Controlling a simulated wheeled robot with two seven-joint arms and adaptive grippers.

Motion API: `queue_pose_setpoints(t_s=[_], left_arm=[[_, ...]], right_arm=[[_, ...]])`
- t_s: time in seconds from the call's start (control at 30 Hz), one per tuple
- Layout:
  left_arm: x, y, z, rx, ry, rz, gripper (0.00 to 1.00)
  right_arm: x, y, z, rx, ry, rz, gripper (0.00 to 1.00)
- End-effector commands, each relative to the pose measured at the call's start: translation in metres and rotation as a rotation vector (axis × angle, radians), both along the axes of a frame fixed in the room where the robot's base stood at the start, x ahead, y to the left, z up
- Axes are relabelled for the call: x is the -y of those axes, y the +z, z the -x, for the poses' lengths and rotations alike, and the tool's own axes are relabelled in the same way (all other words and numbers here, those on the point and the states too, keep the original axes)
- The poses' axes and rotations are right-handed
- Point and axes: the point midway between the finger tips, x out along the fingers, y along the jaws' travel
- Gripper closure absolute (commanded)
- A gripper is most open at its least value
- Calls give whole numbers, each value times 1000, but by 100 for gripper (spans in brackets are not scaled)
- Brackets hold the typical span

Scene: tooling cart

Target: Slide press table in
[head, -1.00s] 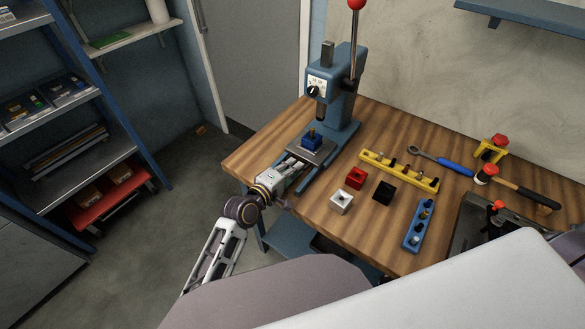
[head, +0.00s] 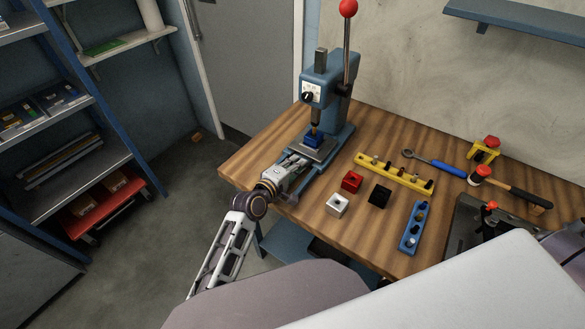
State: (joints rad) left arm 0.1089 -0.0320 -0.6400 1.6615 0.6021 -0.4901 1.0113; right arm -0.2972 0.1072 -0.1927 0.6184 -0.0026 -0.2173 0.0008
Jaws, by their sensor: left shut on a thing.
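The blue arbor press (head: 338,80) stands at the back left of the wooden bench, with a red-knobbed lever (head: 348,9) upright. Its grey sliding press table (head: 325,153) carries a blue block (head: 314,140) with a brass-coloured pin (head: 315,129) on top. The block is under or very close to the press ram (head: 316,112); exact alignment I cannot tell. My left gripper (head: 297,165) is at the front of the press table, shut on its front part; the fingertips are partly hidden. My right gripper is not seen.
A red block (head: 352,181), a white block (head: 337,205) and a black block (head: 380,195) lie right of my left gripper. A yellow rack (head: 394,173) and a blue rack (head: 413,228) hold pegs.

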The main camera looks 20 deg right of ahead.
Motion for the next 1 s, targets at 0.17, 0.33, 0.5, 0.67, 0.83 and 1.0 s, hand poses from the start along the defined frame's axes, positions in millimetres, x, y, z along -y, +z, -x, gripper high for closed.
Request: queue_pose_setpoints(t_s=[0.17, 0.33, 0.5, 0.67, 0.83, 1.0], left_arm=[[1, 1, -1, 4, -1, -1, 100], [2, 1, -1, 4, -1, 1, 84], [2, 1, 0, 3, 0, 1, 69], [1, 1, 0, 3, 0, 0, 69], [1, 1, 0, 2, 0, 1, 69], [-3, 2, 3, 1, 0, 0, 69]], right_arm=[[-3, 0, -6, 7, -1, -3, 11], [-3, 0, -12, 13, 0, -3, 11], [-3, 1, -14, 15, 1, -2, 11], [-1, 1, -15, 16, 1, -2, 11], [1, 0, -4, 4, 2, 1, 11], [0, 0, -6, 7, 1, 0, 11]])
